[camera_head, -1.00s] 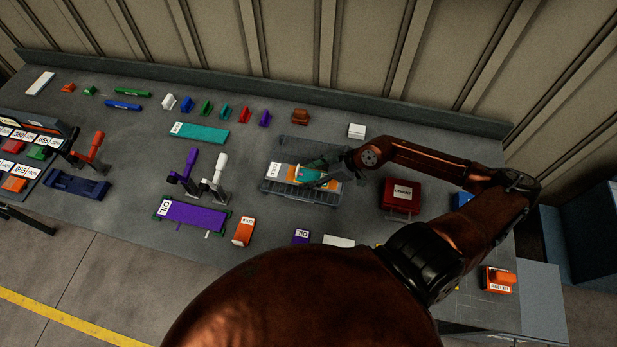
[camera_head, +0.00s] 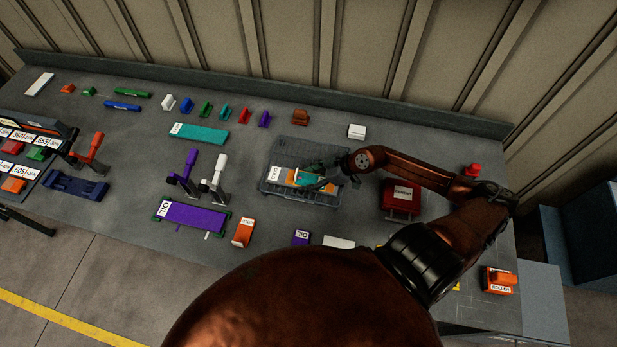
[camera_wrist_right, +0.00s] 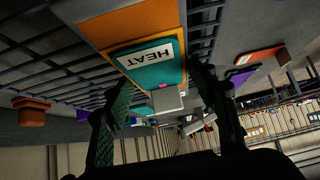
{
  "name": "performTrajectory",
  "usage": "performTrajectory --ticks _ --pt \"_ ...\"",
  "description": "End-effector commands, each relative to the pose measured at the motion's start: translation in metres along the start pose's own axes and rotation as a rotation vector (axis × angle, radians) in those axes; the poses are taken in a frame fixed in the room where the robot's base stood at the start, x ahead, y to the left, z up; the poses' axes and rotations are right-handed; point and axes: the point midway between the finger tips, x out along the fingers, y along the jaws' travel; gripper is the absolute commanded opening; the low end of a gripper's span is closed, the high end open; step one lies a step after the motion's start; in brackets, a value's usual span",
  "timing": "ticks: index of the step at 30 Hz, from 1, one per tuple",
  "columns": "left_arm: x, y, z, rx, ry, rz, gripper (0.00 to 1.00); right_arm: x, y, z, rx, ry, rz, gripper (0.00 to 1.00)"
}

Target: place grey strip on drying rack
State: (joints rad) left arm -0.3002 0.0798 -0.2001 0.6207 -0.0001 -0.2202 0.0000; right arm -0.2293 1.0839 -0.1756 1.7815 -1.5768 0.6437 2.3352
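The grey barred rack (camera_head: 330,146) lies on the bench in the head view, and its dark bars (camera_wrist_right: 60,65) fill much of the wrist view. On it is an orange plate (camera_wrist_right: 135,22) with a teal block (camera_wrist_right: 165,72) labelled HEAT. A small light grey piece (camera_wrist_right: 165,99) shows beyond the teal block, between my fingers in the picture. I cannot tell whether it is the grey strip. My right gripper (camera_head: 318,184) is low over the rack. Its fingers (camera_wrist_right: 165,100) stand wide apart, with nothing visibly clamped. My left gripper is not in view.
A red box (camera_head: 401,198) stands right of the rack. Purple and white levers (camera_head: 218,178) stand left of it, with a teal strip (camera_head: 200,134) behind. Small coloured blocks line the back.

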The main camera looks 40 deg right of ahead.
Motion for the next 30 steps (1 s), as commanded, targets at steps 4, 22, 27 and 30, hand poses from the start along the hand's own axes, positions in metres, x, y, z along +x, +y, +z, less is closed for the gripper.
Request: performTrajectory --ticks 4,22,27,30 --pt "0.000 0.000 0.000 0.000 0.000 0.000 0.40 0.000 0.000 0.000 -0.001 0.000 0.000 0.64" --pt "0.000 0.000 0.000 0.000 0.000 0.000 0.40 -0.028 0.000 0.000 -0.002 -0.005 0.001 0.69" --pt "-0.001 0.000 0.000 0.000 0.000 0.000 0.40 -0.063 0.000 0.001 0.000 -0.006 0.001 0.69" --pt "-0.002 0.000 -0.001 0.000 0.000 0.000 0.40 -0.082 0.000 0.001 0.001 -0.005 0.001 0.69"
